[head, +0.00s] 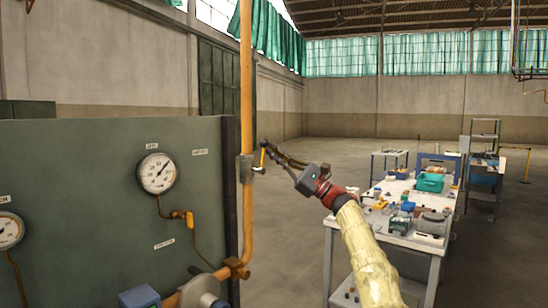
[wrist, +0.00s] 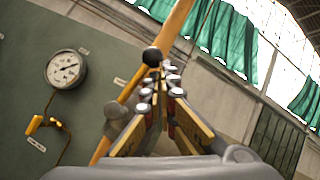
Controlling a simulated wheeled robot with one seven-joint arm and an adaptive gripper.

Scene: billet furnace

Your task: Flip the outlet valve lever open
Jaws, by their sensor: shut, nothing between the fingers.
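The outlet valve (head: 246,168) is a grey body on the vertical orange pipe, right of the green panel. Its lever (head: 263,158) is a short yellow-orange bar with a dark knob at its top, standing about upright alongside the pipe. In the wrist view the black knob (wrist: 151,56) shows just beyond the fingertips, and the grey valve body (wrist: 117,111) is left of the fingers; the rest of the lever is mostly hidden. My gripper (head: 269,151) is shut and empty, its tips close beside the lever's top. I cannot tell whether they touch it.
A pressure gauge (head: 157,173) and a small yellow valve (head: 185,216) are on the green panel (head: 90,220) at left. The orange pipe (head: 247,80) runs up past the panel's edge. A cluttered workbench (head: 400,238) stands at right. Open floor lies behind my gripper.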

